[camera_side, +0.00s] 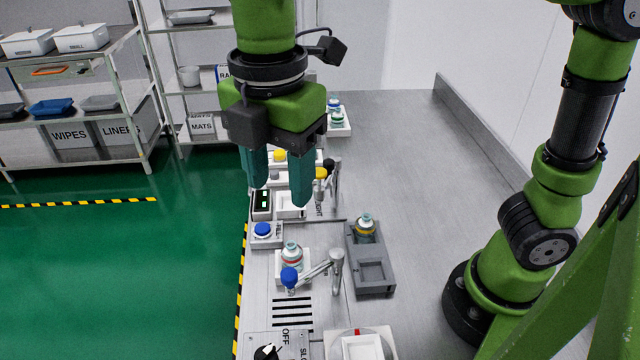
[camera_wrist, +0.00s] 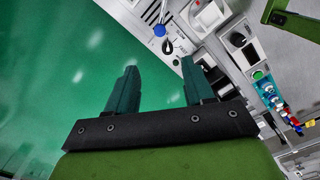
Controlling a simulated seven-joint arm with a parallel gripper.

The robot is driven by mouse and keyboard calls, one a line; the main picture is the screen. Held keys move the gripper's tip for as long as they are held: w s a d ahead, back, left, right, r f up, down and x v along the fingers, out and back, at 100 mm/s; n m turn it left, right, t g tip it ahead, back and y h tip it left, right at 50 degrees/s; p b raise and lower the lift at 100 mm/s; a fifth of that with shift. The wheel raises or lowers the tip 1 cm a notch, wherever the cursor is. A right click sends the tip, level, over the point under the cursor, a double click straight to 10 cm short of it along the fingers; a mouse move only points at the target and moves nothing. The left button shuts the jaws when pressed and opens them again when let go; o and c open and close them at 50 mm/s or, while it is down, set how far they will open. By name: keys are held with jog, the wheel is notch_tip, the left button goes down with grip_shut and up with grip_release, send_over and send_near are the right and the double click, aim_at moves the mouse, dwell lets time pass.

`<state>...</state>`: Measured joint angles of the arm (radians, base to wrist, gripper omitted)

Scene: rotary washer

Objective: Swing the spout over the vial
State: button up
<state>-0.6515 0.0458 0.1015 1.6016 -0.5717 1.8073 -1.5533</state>
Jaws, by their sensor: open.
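In the side view a metal spout arm (camera_side: 318,269) reaches left from an upright post (camera_side: 337,272) and ends in a blue tip (camera_side: 289,278). My gripper (camera_side: 279,196) is open and empty, fingers pointing down, above and behind the vial and spout. In the wrist view the two fingers (camera_wrist: 157,62) are apart with nothing between them. A small blue knob (camera_wrist: 159,30) shows beyond them; I cannot tell whether it is the spout tip.
A second spout with a yellow tip (camera_side: 321,173) stands farther back, near the fingers. A blue button (camera_side: 263,230) sits left of the vial. A black dial (camera_side: 266,352) is in front. The right bench is clear.

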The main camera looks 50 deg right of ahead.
aim_at(288, 273)
notch_tip(288, 273, down, 17)
jog(key=shift+r, duration=0.1)
dwell(0.3)
grip_shut()
dwell(0.3)
